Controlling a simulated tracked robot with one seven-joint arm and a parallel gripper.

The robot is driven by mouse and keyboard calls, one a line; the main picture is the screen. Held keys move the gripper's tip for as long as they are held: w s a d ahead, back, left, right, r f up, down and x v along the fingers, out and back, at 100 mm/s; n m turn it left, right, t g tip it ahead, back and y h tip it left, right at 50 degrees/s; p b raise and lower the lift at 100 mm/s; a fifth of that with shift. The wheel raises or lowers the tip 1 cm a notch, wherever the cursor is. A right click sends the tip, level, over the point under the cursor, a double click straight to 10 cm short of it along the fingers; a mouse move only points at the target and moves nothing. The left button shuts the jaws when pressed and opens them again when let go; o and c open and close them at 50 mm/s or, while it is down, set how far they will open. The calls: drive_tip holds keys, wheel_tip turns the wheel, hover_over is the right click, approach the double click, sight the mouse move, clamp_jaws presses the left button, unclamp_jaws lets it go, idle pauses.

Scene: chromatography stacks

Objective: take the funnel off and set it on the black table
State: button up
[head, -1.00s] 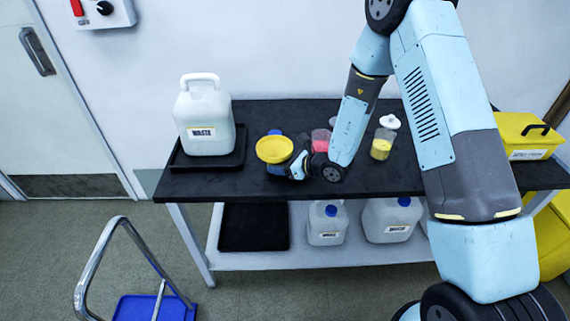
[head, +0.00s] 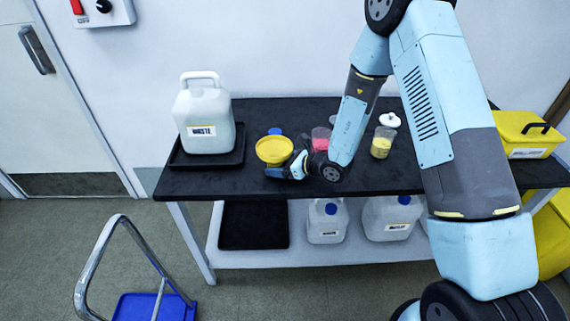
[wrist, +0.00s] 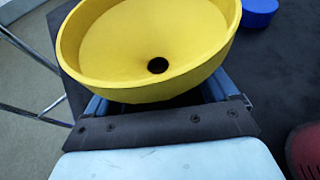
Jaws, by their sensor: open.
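The yellow funnel (head: 274,151) is low over the black table (head: 240,183), right of the white waste jug (head: 203,118) and clear of it. My gripper (head: 284,172) is low at the table's front part, just under and beside the funnel's bowl. In the wrist view the funnel (wrist: 150,40) faces up, its dark hole visible. The blue fingers of my gripper (wrist: 158,97) show on both sides beneath its rim, spread apart. The jaws are open. The bowl hides the stem, so I cannot see whether it touches the table.
A blue cap (head: 275,131) lies just behind the funnel. A beaker with pink contents (head: 320,140) and a jar with yellow contents (head: 382,146) stand to the right. The jug stands in a black tray (head: 235,160). A yellow bin (head: 528,130) is at far right.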

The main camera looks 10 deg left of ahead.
drive_tip(key=v, duration=1.3)
drive_tip(key=shift+s+d+r, duration=0.1)
drive_tip(key=shift+d, duration=0.25)
